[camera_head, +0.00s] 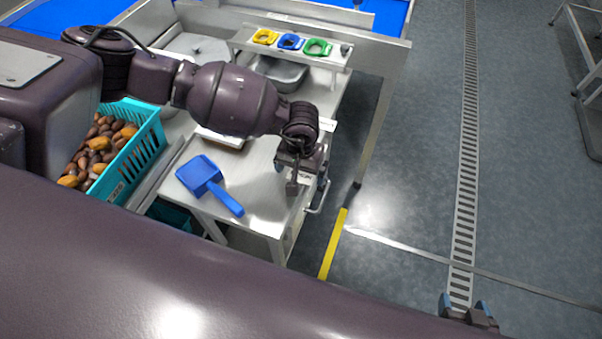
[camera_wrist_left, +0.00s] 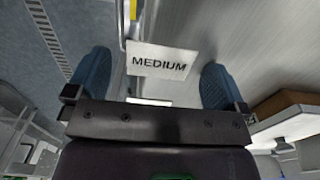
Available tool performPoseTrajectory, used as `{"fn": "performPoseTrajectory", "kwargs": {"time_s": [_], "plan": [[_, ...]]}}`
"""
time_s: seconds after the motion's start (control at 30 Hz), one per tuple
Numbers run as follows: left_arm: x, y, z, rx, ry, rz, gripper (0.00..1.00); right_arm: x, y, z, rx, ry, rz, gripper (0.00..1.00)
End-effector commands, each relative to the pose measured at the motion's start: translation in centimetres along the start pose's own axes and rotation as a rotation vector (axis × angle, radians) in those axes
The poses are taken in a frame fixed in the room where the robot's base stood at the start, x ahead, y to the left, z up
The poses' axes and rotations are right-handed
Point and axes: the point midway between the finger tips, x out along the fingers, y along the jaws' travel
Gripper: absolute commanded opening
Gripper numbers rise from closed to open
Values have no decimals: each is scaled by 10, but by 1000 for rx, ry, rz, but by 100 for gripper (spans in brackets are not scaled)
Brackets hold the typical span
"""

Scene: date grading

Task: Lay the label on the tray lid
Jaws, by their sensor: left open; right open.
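The white label (camera_wrist_left: 160,62) printed MEDIUM shows in the left wrist view, between and beyond the two blue fingertips of my left gripper (camera_wrist_left: 158,82). That gripper is open, with a gap visible on both sides of the label. In the head view my left gripper (camera_head: 304,178) points down at the right edge of the steel table, and a small part of the label shows beside it. A pale tray-like thing (camera_head: 222,138) is mostly hidden under my left arm; I cannot tell whether it is the tray lid. My right gripper (camera_head: 467,312) is open and empty over the floor.
A blue scoop (camera_head: 201,176) lies on the steel table (camera_head: 262,178). A teal crate (camera_head: 128,160) of dates stands at the left. A raised shelf (camera_head: 335,58) at the back holds yellow, blue and green pieces.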

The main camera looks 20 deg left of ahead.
Motion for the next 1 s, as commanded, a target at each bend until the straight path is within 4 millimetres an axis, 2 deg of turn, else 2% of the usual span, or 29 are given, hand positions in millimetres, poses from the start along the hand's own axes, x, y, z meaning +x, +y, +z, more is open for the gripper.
{"fn": "performPoseTrajectory", "kwargs": {"time_s": [0.13,0.47,0.77,0.87,1.0], "plan": [[2,0,0,0,0,0,97,1,0,2,1,-4,0,69],[1,0,0,0,0,0,47,1,0,4,0,-6,0,69],[-2,0,0,0,1,0,46,0,0,1,0,-3,0,69],[-10,0,0,0,1,1,46,-1,1,0,-1,-1,0,69],[-35,0,-1,2,4,0,46,-2,2,-5,-2,5,1,69]]}}
